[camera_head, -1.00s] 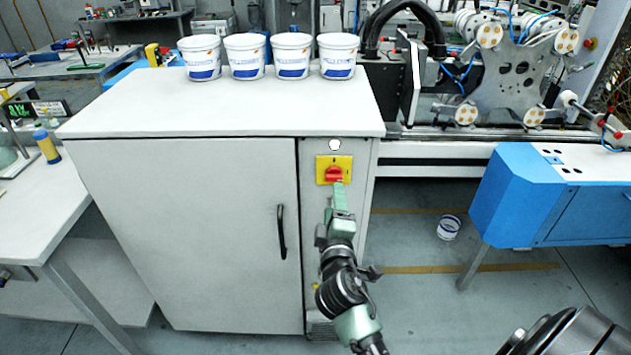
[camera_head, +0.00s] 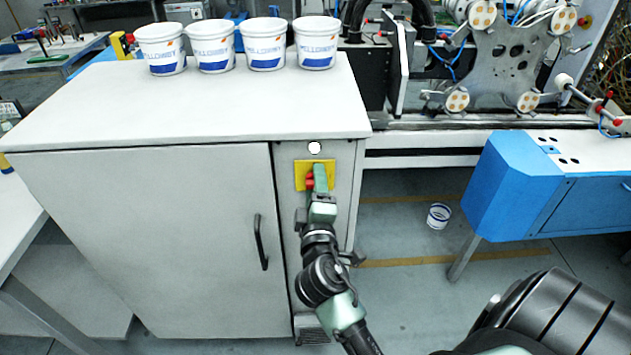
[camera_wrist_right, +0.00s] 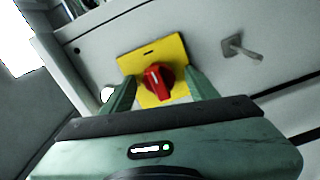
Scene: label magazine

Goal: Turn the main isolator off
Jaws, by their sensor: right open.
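The main isolator is a red rotary knob (camera_head: 310,181) on a yellow plate (camera_head: 300,171), set on the narrow front panel of the grey cabinet. My right gripper (camera_head: 318,178) is in front of it and hides part of the knob in the head view. In the right wrist view the red knob (camera_wrist_right: 158,79) sits on the yellow plate (camera_wrist_right: 140,62) between the two green fingers of my right gripper (camera_wrist_right: 162,88). The fingers are open, one on each side of the knob. Whether they touch it I cannot tell. My left gripper is not in view.
The grey cabinet (camera_head: 150,220) has a black door handle (camera_head: 260,243) left of my right arm. Several white tubs stand along the back of its top. A blue machine unit (camera_head: 520,190) stands to the right. A small white cup (camera_head: 439,216) is on the floor.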

